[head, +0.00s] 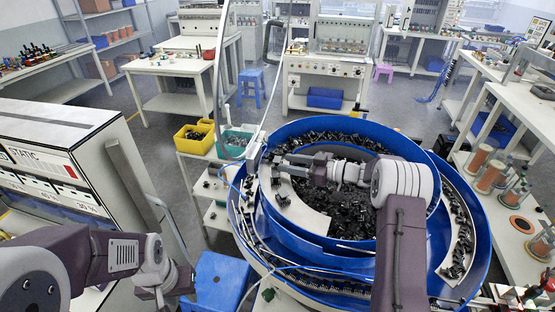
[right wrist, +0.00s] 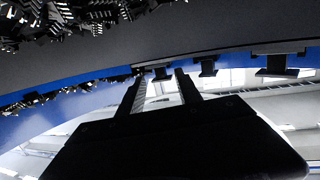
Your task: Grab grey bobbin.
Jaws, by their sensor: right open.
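I cannot make out a grey bobbin for certain in either view. Several copper-coloured spools (head: 482,155) stand on the white bench at the right of the head view; some pieces beside them are too small to tell. My right gripper (head: 272,161) reaches over the blue connector bowl (head: 471,276). In the right wrist view its two fingers (right wrist: 161,88) are apart, with a small black connector (right wrist: 161,73) just beyond the tips and nothing clearly held.
Black connectors (head: 345,212) fill the bowl's middle and lie along its spiral track. A blue stool (head: 217,280) stands between my left arm and the bowl. Yellow bins (head: 193,139) and a teal bin (head: 233,146) sit on a cart behind. Grey floor is open farther back.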

